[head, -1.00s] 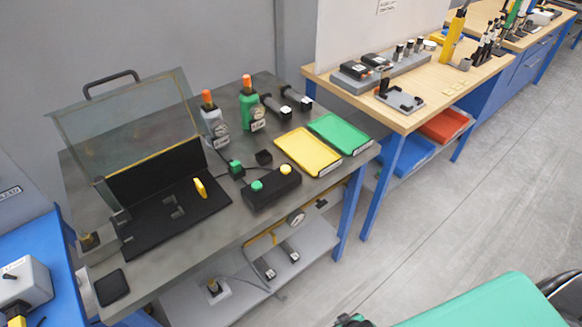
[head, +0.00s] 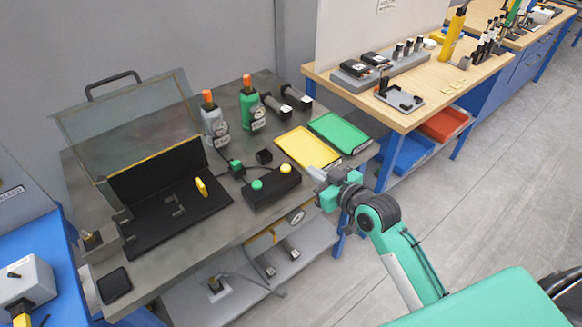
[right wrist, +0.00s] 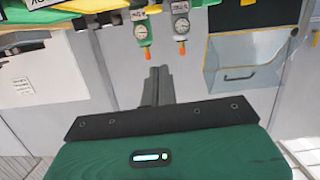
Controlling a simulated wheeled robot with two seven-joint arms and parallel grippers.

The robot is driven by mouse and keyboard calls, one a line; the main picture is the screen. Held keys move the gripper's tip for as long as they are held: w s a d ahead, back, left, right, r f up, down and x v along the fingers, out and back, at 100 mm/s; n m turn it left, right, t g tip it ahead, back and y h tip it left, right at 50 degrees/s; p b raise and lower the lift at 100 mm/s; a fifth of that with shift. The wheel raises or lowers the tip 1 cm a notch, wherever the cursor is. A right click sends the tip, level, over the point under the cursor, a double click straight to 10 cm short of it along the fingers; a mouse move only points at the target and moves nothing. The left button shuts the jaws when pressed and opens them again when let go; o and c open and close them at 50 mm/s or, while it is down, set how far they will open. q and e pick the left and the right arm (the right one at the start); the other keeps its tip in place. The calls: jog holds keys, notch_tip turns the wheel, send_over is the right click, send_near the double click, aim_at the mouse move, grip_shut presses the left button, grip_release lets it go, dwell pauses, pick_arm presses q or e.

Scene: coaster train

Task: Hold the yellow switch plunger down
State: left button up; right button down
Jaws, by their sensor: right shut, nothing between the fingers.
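A black button box (head: 273,189) sits on the grey bench, with a green cap on its left and a round yellow cap (head: 286,169) on its right. A separate upright yellow piece (head: 201,187) stands on the black plate (head: 165,226); I cannot tell which yellow part is the switch plunger. My right gripper (head: 312,171) is just right of the button box, near the bench's front edge, apart from the yellow cap. Its fingers are shut and empty in the right wrist view (right wrist: 157,85). My left gripper is not in view.
A yellow tray (head: 300,146) and a green tray (head: 340,131) lie behind the gripper. A grey bottle (head: 214,126) and a green bottle (head: 250,109) stand at the back. A clear hinged cover (head: 130,115) stands raised over the black plate.

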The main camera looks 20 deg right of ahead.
jog(key=p, duration=0.3)
send_over(286, 170)
jog(key=s, duration=0.2)
jog(key=shift+w+d+f, duration=0.15)
jog(key=shift+d+f, duration=0.1)
jog(key=shift+f, duration=0.25)
jog(key=shift+w+d+f, duration=0.1)
jog(key=shift+d+f, duration=0.1)
jog(key=shift+f, duration=0.3)
notch_tip(286, 170, down, 3)
jog(key=shift+r, duration=0.1)
jog(key=shift+f, duration=0.75)
jog(key=shift+f, duration=0.1)
